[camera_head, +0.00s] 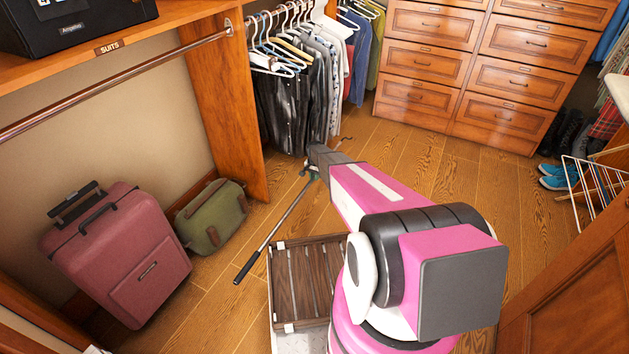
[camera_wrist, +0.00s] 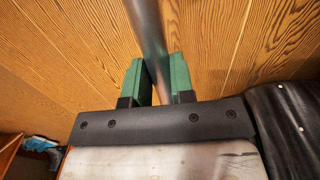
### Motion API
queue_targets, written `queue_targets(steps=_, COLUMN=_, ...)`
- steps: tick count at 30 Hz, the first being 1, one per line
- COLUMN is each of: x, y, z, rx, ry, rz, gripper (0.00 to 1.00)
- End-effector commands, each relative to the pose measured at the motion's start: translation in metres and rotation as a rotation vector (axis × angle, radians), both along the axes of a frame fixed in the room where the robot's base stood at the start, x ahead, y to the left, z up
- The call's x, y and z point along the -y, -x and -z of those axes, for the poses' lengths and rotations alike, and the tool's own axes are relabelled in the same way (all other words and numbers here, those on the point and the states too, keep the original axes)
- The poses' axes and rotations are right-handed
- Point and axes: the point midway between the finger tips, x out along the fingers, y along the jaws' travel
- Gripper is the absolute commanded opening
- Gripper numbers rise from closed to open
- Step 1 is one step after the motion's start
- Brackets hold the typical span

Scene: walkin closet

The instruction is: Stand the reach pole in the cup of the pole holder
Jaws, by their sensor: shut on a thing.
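The reach pole (camera_head: 276,232) is a thin metal rod with a black grip at its lower left end and a dark hook at its far upper end. It is tilted in the head view, above the wooden floor. My gripper (camera_head: 314,173) is shut on its upper part. In the wrist view, the grey shaft (camera_wrist: 147,28) passes between the two green fingers of my gripper (camera_wrist: 158,82). My arm hides part of the floor beyond. I cannot make out the pole holder or its cup in either view.
A pink suitcase (camera_head: 128,258) and a green bag (camera_head: 211,217) stand at left. A slatted brown wooden tray (camera_head: 274,290) is in front. Hanging clothes (camera_head: 290,95) are close behind my gripper. Drawers (camera_head: 425,62) stand at the back. Floor (camera_head: 405,158) right of the clothes is clear.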

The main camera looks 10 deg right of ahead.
Motion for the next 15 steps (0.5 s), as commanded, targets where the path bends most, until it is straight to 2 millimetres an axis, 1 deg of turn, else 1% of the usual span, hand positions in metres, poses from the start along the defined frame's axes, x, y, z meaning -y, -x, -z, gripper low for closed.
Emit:
queue_targets(steps=1, x=0.000, y=0.001, z=-0.006, rx=0.000, ry=0.000, rz=0.000, gripper=0.00)
queue_targets(steps=15, x=0.000, y=0.001, z=-0.045, rx=-0.001, ry=-0.001, rz=0.000, gripper=0.00)
